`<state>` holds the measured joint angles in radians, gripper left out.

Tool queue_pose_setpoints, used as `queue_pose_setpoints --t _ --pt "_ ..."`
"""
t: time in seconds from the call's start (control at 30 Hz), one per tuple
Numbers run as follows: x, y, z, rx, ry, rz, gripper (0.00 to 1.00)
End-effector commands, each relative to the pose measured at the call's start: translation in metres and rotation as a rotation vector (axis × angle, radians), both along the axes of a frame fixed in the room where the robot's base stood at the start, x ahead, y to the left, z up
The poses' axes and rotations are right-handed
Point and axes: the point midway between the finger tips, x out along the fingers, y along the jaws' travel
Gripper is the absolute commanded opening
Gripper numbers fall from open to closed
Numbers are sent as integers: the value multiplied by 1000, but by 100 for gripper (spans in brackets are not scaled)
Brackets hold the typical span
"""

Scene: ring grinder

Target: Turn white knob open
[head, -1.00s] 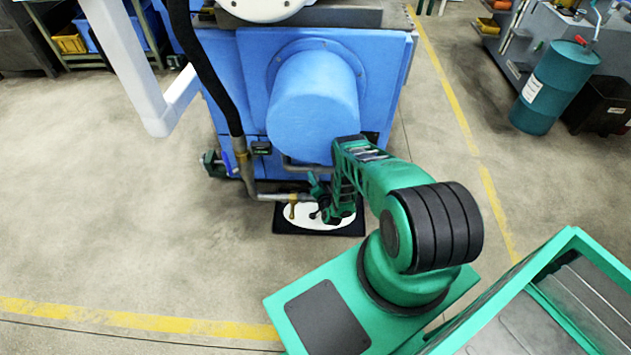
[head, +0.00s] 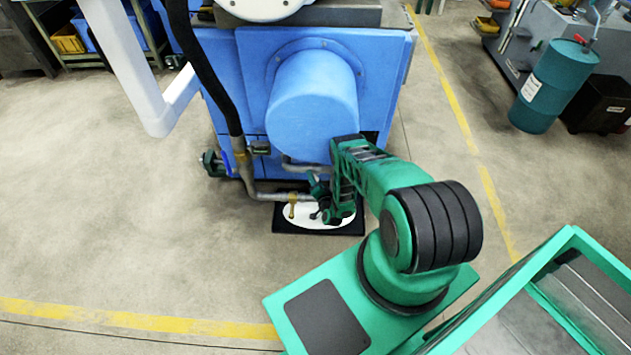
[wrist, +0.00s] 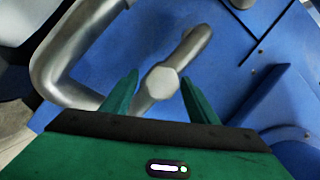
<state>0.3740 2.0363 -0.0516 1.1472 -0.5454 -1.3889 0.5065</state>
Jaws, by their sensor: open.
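A pale, faceted knob (wrist: 161,84) shows in the wrist view on a grey metal stem in front of the blue machine. My gripper (wrist: 159,77) is open, with one green finger on each side of the knob. I cannot tell whether either finger touches it. In the head view my gripper (head: 317,184) is low in front of the blue machine (head: 313,95), beside the pipework. I cannot make out the knob there; my arm and gripper cover part of that area.
A bent metal pipe (wrist: 62,62) runs close to the left finger in the wrist view. In the head view a black hose (head: 205,75) leads down to a pipe (head: 278,196) with a brass fitting. A black mat (head: 283,226) with a white oval lies below. Floor to the left is clear.

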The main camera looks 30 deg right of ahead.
Motion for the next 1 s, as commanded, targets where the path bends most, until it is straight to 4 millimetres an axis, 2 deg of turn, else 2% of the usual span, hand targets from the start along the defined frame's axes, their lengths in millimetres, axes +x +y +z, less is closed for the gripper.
queue_pose_setpoints --t 0.53,0.73,1.0 --pt "-84 23 17 -1 6 2 54" --pt "-98 25 20 -1 4 0 54" --pt "-99 25 20 -1 3 -1 54"
